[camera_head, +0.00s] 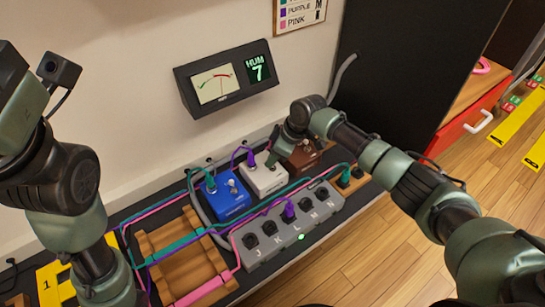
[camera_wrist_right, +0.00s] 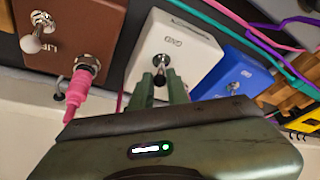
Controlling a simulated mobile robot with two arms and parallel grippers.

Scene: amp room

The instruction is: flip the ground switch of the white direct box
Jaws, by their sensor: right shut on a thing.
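The white direct box (camera_head: 262,184) stands in a row between a blue box and a brown box; it also shows in the right wrist view (camera_wrist_right: 190,58), with GND printed by its metal switch. My right gripper (camera_head: 272,160) reaches down over the box's far side. In the right wrist view its two green fingers (camera_wrist_right: 161,84) are shut on the ground switch (camera_wrist_right: 161,61), whose silver collar shows just beyond them. Which way the lever leans is hard to tell. My left arm comes in at the left, and its gripper is outside the picture.
The blue box (camera_head: 228,202) and brown box (camera_head: 306,156) stand close on either side. A pink plug (camera_wrist_right: 76,93) sits near the fingers. Cables cross in front, by a grey knob box (camera_head: 262,250). A wall meter (camera_head: 219,82) reads HUM 7.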

